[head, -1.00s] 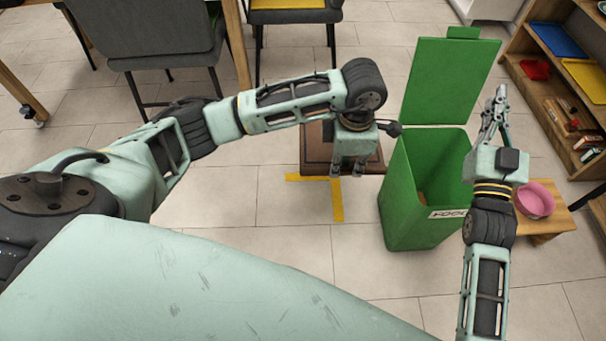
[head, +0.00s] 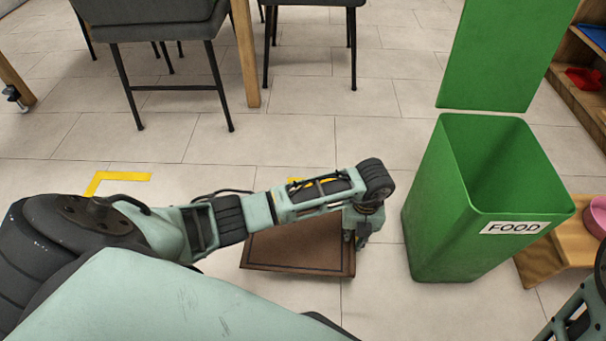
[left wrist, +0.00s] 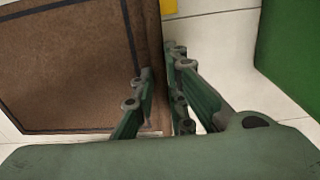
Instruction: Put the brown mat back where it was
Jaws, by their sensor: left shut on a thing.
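The brown mat (head: 290,255), with a dark border line, lies at or just above the floor in front of me; I cannot tell which. My left gripper (head: 357,238) is shut on its right edge. In the left wrist view the mat (left wrist: 70,65) fills the left side, and its edge runs between the fingers of the left gripper (left wrist: 160,85). My left forearm hides part of the mat's far side. Yellow corner marks on the floor show beyond the mat: one at the left (head: 115,177) and one partly behind my arm (head: 305,182). My right gripper is out of view.
A green bin (head: 440,215) labelled FOOD, lid raised, stands close right of the mat. A low wooden stand (head: 545,255) with a pink bowl (head: 596,216) is farther right. Chairs (head: 165,65) stand at the back left. Floor around the left yellow mark is clear.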

